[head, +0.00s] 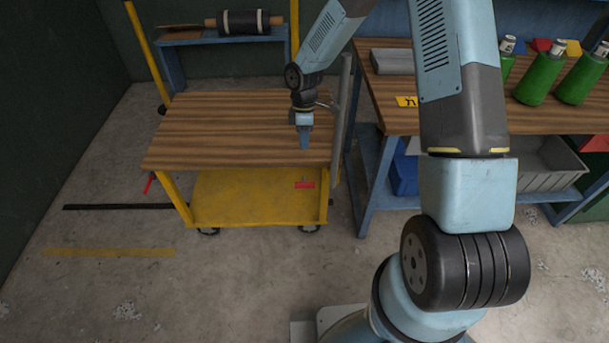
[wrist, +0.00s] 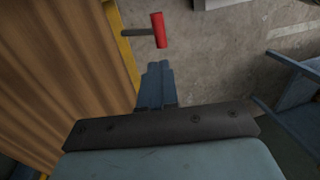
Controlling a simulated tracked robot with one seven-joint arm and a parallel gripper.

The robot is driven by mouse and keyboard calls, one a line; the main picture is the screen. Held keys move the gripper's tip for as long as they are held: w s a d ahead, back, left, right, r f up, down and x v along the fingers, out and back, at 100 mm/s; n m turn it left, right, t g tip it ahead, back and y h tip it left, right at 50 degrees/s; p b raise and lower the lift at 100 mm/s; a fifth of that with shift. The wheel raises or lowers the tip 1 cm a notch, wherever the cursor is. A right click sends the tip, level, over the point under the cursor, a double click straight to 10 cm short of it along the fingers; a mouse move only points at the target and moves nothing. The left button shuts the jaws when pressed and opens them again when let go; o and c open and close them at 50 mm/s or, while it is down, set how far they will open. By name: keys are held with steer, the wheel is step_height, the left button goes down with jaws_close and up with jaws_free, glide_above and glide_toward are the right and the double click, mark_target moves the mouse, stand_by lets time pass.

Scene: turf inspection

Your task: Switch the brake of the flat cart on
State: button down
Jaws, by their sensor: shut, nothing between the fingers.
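The flat cart has a wooden deck (head: 230,125) and a yellow lower shelf (head: 240,197). A red-ended lever (head: 304,184) shows below the deck's near edge, toward the right. In the wrist view a red handle (wrist: 158,30) on a dark rod sticks out past the deck's yellow edge. My gripper (head: 304,147) is shut and empty, pointing down near the deck's near right edge. In the wrist view its closed fingertips (wrist: 155,68) are apart from the red handle, with a small gap between them in the picture.
A second red piece (head: 149,183) shows at the cart's left side. A workbench (head: 385,110) with blue legs stands close on the right, holding green bottles (head: 541,75). A grey bin (head: 550,170) sits below it. The floor (head: 120,290) in front of the cart is clear.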

mark_target(305, 182)
steer(key=s+f, duration=0.1)
steer(key=f, duration=0.3)
steer(key=s+f, duration=0.1)
steer(key=f, duration=0.8)
steer(key=shift+s+f, duration=0.35)
steer(key=shift+s, duration=0.05)
